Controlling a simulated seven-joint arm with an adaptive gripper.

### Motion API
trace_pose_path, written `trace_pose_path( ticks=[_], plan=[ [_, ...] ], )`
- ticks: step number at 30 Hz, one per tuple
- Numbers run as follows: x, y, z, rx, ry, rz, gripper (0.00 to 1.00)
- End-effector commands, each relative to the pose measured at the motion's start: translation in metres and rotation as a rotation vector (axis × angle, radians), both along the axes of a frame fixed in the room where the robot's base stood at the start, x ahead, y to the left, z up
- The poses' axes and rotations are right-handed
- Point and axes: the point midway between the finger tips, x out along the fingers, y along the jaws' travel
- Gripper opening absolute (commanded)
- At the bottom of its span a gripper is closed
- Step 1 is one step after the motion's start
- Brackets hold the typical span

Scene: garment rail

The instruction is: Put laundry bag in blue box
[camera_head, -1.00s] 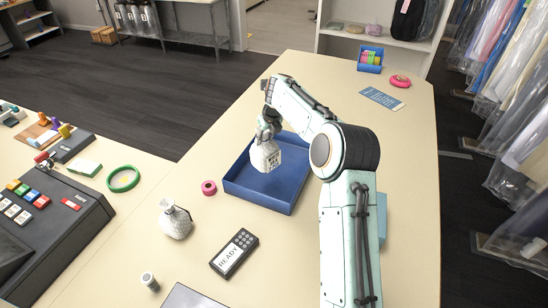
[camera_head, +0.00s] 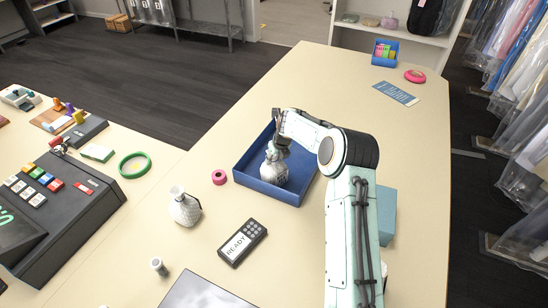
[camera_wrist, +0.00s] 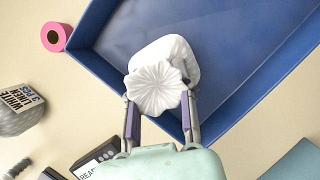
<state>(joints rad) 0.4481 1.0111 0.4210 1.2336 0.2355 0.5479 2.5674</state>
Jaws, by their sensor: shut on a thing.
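A white laundry bag (camera_head: 273,171) hangs from my gripper (camera_head: 280,146), low inside the front part of the blue box (camera_head: 296,194). The jaws are shut on the bag's gathered top. In the wrist view, my gripper (camera_wrist: 160,112) has a finger on each side of the pleated white top (camera_wrist: 158,88), over the blue box's interior (camera_wrist: 190,30). I cannot tell whether the bag touches the box floor. A second, patterned grey-white bag (camera_head: 185,208) stands on the table left of the box. It also shows in the wrist view with a label (camera_wrist: 22,108).
A pink tape roll (camera_head: 219,177) lies just left of the box. A handheld device reading READY (camera_head: 242,241) lies in front. A teal block (camera_head: 387,213) stands right of my arm. The table behind the box is clear up to a blue card (camera_head: 396,93).

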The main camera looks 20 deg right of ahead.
Motion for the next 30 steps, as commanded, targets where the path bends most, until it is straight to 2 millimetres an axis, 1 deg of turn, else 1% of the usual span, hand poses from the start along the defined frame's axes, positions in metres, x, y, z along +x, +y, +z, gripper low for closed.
trace_pose_path(
  ticks=[2,3,4,5,13,17,20,27,30],
  plan=[
    [0.0,0.0,-0.002,0.0,-0.001,0.0,0.0],
    [0.0,0.0,-0.002,0.0,0.0,0.0,0.37],
    [0.0,0.0,-0.002,0.0,0.0,0.0,0.46],
    [0.0,0.0,-0.002,0.0,0.0,0.0,0.5],
    [0.0,0.0,-0.001,0.0,0.0,0.0,0.5],
    [-0.002,-0.001,0.008,0.0,-0.001,0.0,0.5],
    [-0.009,-0.002,0.025,-0.001,-0.003,0.0,0.5],
    [-0.03,-0.005,0.077,-0.001,-0.004,-0.002,0.5],
    [-0.038,-0.006,0.093,-0.001,-0.002,-0.002,0.5]
  ],
)
